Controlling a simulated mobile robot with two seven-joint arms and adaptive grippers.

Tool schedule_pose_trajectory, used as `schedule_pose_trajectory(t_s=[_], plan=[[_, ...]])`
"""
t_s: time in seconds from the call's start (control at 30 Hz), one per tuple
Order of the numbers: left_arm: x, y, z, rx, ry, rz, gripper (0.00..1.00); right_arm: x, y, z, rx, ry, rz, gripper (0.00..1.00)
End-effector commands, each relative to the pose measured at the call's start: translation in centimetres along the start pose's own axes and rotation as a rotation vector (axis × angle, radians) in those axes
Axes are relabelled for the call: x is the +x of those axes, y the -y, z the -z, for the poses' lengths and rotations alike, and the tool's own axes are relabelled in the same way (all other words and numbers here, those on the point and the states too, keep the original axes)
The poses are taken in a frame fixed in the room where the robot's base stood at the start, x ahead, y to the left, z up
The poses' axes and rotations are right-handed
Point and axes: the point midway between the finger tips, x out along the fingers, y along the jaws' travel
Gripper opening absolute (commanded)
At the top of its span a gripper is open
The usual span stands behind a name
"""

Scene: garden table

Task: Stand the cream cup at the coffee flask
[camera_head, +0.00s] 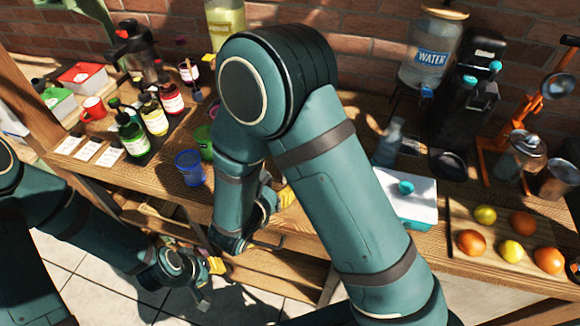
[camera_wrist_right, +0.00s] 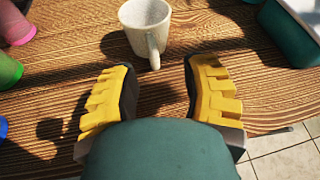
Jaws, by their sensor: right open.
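The cream cup (camera_wrist_right: 145,28) stands upright on the wooden table in the right wrist view. Its handle points toward my right gripper (camera_wrist_right: 160,75), which is open and empty, with the cup just ahead of and between the lines of its yellow fingers, apart from them. In the head view my right gripper (camera_head: 278,208) is partly covered by my arm, and the cup is hidden there. A dark grey flask with a black top (camera_head: 137,48), likely the coffee flask, stands at the back left. My left gripper (camera_head: 212,280) hangs in front of the table edge; its opening is unclear.
A white-lidded box (camera_head: 407,205), a fruit board (camera_head: 462,240) and a water dispenser (camera_head: 432,50) are on the right.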

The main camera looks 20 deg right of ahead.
Motion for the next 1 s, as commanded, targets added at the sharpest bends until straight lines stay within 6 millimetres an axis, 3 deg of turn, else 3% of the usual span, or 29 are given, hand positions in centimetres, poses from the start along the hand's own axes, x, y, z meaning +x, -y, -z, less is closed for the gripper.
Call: schedule_pose_trajectory(t_s=[0.4, 0.7, 0.83, 1.0], plan=[[-0.1, 0.0, 0.0, 0.0, 0.0, 0.0, 0.34, 4.9, -0.7, -0.3, 0.0, -0.001, 0.002, 0.46], [-0.1, 0.0, 0.0, 0.0, 0.0, 0.0, 0.34, 5.2, -0.7, -0.3, -0.001, -0.001, 0.0, 0.48], [-0.1, 0.0, 0.0, 0.0, 0.0, 0.0, 0.34, 5.2, -0.7, -0.3, -0.001, -0.001, 0.0, 0.03], [-0.1, 0.0, 0.0, 0.0, 0.0, 0.0, 0.34, 5.2, -0.7, -0.3, -0.001, -0.001, 0.001, 0.0]])
